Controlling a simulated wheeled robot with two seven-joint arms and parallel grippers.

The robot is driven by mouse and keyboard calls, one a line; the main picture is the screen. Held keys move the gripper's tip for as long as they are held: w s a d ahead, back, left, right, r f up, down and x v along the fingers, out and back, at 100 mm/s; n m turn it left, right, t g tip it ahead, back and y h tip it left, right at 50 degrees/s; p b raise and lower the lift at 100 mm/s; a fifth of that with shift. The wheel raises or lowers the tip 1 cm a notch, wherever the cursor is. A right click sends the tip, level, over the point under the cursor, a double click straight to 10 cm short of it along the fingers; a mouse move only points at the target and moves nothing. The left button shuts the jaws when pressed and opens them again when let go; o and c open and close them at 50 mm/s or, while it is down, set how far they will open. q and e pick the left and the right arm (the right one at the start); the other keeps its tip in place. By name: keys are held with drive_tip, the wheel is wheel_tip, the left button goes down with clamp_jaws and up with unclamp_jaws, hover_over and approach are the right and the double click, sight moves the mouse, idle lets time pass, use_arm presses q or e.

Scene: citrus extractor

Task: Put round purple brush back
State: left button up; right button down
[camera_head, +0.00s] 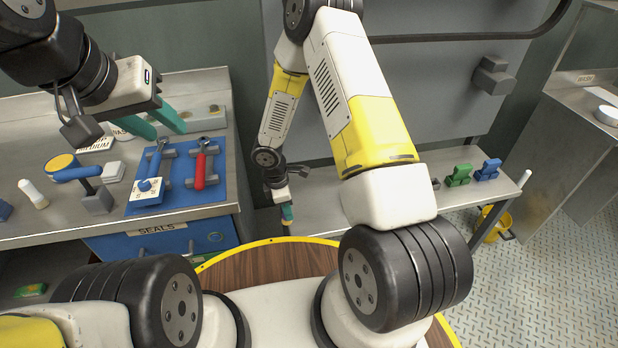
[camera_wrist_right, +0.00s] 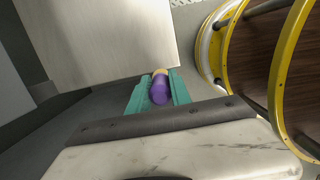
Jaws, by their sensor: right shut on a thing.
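The round purple brush (camera_wrist_right: 160,91) shows in the right wrist view as a purple cylinder with a tan end. My right gripper (camera_wrist_right: 154,93) is shut on it, with a teal finger on each side. In the head view my right gripper (camera_head: 287,213) points down at the low metal shelf's left part (camera_head: 340,203); the brush is too small there to make out clearly. My left gripper (camera_head: 154,121) is open and empty above the left bench, its teal fingers spread apart.
The left bench (camera_head: 75,225) carries a blue tool mat (camera_head: 205,185) with a red-handled wrench (camera_head: 200,168). Green (camera_head: 459,175) and blue (camera_head: 487,170) holders stand on the low shelf's right part. A yellow bucket (camera_head: 493,225) stands on the floor.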

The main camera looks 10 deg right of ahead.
drive_tip(key=w+d, duration=0.2)
drive_tip(key=d, duration=0.1)
drive_tip(key=w+d, duration=0.2)
drive_tip(key=d, duration=0.2)
drive_tip(key=w+d+f, duration=0.1)
drive_tip(key=w+d, duration=0.1)
drive_tip(key=d, duration=0.1)
drive_tip(key=shift+w+d, duration=0.15)
drive_tip(key=shift+w, duration=0.1)
drive_tip(key=shift+w+d+f, duration=0.1)
drive_tip(key=shift+w+d, duration=0.2)
drive_tip(key=shift+d, duration=0.25)
wheel_tip(320, 180, down, 3)
drive_tip(key=shift+a+f, duration=0.1)
drive_tip(key=c, duration=1.2)
unclamp_jaws()
